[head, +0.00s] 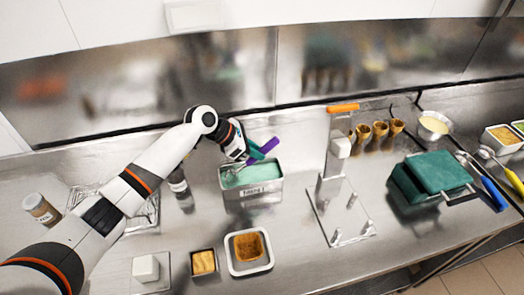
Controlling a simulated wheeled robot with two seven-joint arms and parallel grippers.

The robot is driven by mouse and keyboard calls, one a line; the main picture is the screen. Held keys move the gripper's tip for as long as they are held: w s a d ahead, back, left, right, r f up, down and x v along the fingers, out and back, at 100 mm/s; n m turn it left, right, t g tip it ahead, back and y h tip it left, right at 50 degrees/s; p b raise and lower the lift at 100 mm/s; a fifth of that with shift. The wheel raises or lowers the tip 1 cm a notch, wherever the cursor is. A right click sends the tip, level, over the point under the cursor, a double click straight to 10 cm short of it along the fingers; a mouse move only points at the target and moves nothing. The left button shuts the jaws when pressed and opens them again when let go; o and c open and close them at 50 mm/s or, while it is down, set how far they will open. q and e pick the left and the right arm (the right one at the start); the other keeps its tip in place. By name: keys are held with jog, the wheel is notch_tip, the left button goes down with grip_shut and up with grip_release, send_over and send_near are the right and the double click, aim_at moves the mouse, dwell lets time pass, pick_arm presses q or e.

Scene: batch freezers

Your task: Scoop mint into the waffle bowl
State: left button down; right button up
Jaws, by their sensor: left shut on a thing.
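A metal tub (252,191) of mint-green ice cream (251,175) stands at the middle of the counter. A brown waffle bowl (249,246) sits in a white tray (237,268) in front of the tub. My right gripper is not in view.
A jar (40,209) stands far left. A metal stand (340,215), several cones (380,132) and a green press-like box (440,173) are to the right.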

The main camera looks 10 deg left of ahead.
aim_at(267, 144)
pick_arm(q)
jog(key=shift+a+r, duration=0.15)
jog(key=shift+w+d+f+y+p, duration=0.1)
jog(key=shift+d+f+y+p, duration=0.25)
jog(key=shift+p, duration=0.9)
jog(key=shift+w+d+f+g+y+p, duration=0.1)
jog(key=shift+d+f+g+y+p, duration=0.25)
jog(key=shift+p, duration=0.5)
jog(key=shift+w+d+f+y, duration=0.2)
jog(key=shift+d+f+y, duration=0.1)
jog(key=shift+y, duration=0.3)
jog(key=shift+w+d+r, duration=0.1)
jog(key=shift+d+r, duration=0.1)
jog(key=shift+r, duration=0.3)
jog(key=shift+w+d+r, duration=0.1)
jog(key=shift+d+r, duration=0.05)
jog(key=shift+r, duration=0.45)
jog(key=shift+d+r, duration=0.15)
jog(key=shift+r, duration=0.45)
jog(key=shift+w+d+r+g, duration=0.1)
jog(key=shift+d+r+g, duration=0.05)
jog(key=shift+d+g, duration=0.15)
jog(key=d+y, duration=0.1)
jog(key=w+d+g+y, duration=0.1)
jog(key=y, duration=0.1)
jog(key=shift+d, duration=0.15)
jog(key=shift+r+y, duration=0.1)
jog(key=shift+y, duration=0.3)
